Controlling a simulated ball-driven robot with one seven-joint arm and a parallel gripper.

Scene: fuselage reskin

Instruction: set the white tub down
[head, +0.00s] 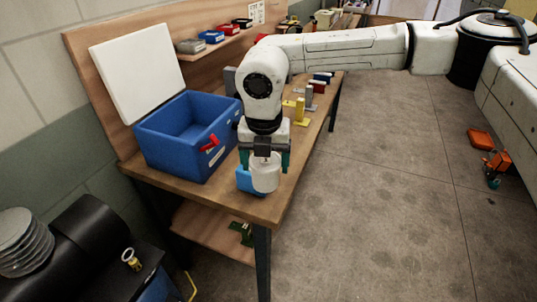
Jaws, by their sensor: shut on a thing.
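The white tub (265,177) is between the fingers of my gripper (265,165), at the near end of the wooden workbench (190,193). My gripper points down and is shut on the tub. The tub looks upright. I cannot tell whether its base touches the bench top or hangs just above it. A small blue item (244,181) shows just left of the tub, partly hidden behind it and my gripper.
A blue crate (165,148) with a raised white lid (137,80) and red latch (209,142) stands left of my gripper. Yellow and grey pieces (299,112) stand farther back along the bench. Bare bench shows near the front edge.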

